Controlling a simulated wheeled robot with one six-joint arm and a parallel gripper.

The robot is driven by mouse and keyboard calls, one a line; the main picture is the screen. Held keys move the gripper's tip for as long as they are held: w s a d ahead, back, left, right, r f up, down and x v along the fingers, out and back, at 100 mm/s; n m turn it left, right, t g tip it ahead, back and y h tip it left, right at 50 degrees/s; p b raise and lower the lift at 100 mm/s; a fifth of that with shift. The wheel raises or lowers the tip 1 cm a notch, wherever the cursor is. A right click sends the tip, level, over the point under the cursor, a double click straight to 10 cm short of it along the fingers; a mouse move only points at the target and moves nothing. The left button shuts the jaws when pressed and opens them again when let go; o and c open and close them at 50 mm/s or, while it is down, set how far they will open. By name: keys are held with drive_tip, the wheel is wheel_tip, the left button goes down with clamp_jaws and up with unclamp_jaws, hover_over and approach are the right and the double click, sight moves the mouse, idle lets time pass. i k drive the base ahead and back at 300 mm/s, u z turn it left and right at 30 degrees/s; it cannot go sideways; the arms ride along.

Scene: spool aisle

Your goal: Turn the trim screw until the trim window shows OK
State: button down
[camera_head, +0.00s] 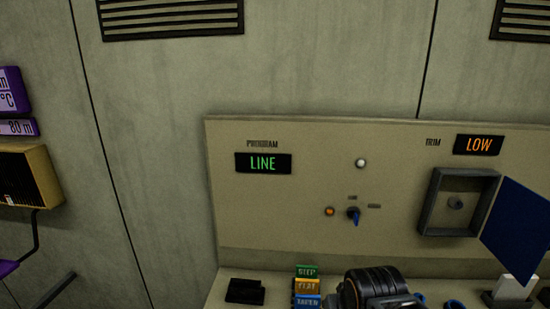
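The trim window (479,145) at the panel's upper right reads LOW in orange. Below it, a square dark-framed recess (430,205) holds a small round grey screw (455,203), which looks like the trim screw. A blue cover (520,233) hangs open to the right of the recess. A dark, rounded part of my arm (376,287) shows at the bottom, left of and below the recess and apart from it. My gripper's fingers cannot be made out.
The program window (263,163) reads LINE in green. A blue knob (354,215), an orange lamp (330,211) and a white button (361,163) sit mid-panel. Coloured labelled blocks (307,286), a black holder (245,291) and a white piece (515,288) stand on the ledge.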

sight(456, 204)
drive_tip(key=u, duration=2.75)
drive_tip(key=k, duration=2.15)
drive_tip(key=z, duration=2.1)
